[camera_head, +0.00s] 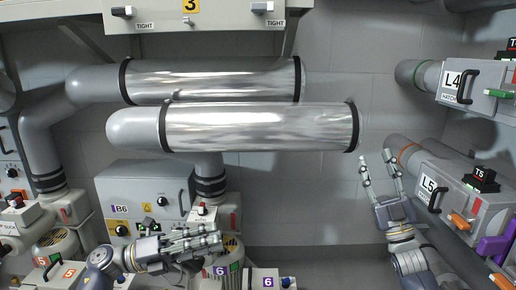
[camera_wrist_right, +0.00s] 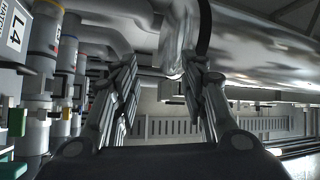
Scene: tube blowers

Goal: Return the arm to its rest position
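My left gripper (camera_head: 212,241) is at the lower left of the head view, its arm coming in from the left. Its fingers point right and lie close together in front of the grey B6 box (camera_head: 148,186); whether they are fully shut I cannot tell. My right gripper (camera_head: 376,162) is at the right of the head view, pointing up, with its fingers apart and nothing between them. It also shows in the right wrist view (camera_wrist_right: 166,68), open and empty. It is just right of and below the end of the lower shiny tube (camera_head: 255,128).
A second shiny tube (camera_head: 215,80) runs behind the lower one. At the right stand the L4 box (camera_head: 478,84) and the L5 box (camera_head: 455,205), close to my right arm. Machines with switches crowd the lower left. The grey wall (camera_head: 310,205) between my grippers is bare.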

